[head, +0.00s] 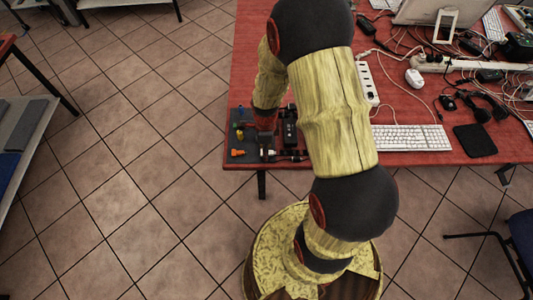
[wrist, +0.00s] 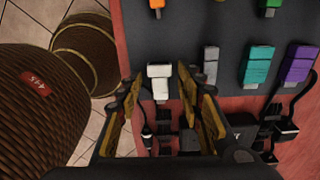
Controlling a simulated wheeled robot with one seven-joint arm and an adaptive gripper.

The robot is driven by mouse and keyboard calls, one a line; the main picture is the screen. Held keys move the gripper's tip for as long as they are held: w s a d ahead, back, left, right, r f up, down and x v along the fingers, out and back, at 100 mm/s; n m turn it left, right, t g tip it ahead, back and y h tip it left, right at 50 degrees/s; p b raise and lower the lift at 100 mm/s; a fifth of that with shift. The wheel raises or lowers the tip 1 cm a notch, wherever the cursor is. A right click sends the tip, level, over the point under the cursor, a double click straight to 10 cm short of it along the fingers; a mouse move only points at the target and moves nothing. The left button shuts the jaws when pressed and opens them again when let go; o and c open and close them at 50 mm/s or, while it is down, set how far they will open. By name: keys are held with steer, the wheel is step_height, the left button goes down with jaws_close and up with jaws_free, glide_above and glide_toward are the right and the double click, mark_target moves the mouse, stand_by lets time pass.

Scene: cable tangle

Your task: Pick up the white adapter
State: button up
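The white adapter (wrist: 160,80) is a small, pale, T-shaped connector lying near the edge of a dark grey mat (wrist: 230,20). In the head view a small white spot that looks like it (head: 271,153) shows at the table's front left corner. My gripper (wrist: 159,90) is open, with its two yellow-padded fingers apart. In the wrist view the adapter appears between the fingertips, with a gap on each side. I cannot tell how far above it the fingertips are. My arm partly hides this corner in the head view.
Grey (wrist: 210,65), teal (wrist: 257,66) and purple (wrist: 299,64) adapters lie right of it. Orange (wrist: 157,5) and green (wrist: 270,6) ones lie farther up. Black cables (wrist: 285,125) crowd the lower right. The red table's edge (wrist: 121,50) is close on the left.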

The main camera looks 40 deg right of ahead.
steer(key=shift+r, duration=0.1)
steer(key=shift+c, duration=0.5)
steer(key=c, duration=0.7)
steer(key=shift+c, duration=0.6)
steer(key=shift+r+p, duration=0.3)
steer(key=shift+r, duration=0.25)
step_height(320, 180, up, 3)
steer(key=shift+f+p, duration=0.2)
steer(key=shift+p, duration=0.4)
steer(key=s+d+r+p, duration=0.3)
steer(key=s+d+r, duration=0.2)
steer(key=s+r, duration=0.4)
steer(key=s, duration=0.4)
steer(key=shift+r+p, duration=0.15)
steer(key=shift+p, duration=0.2)
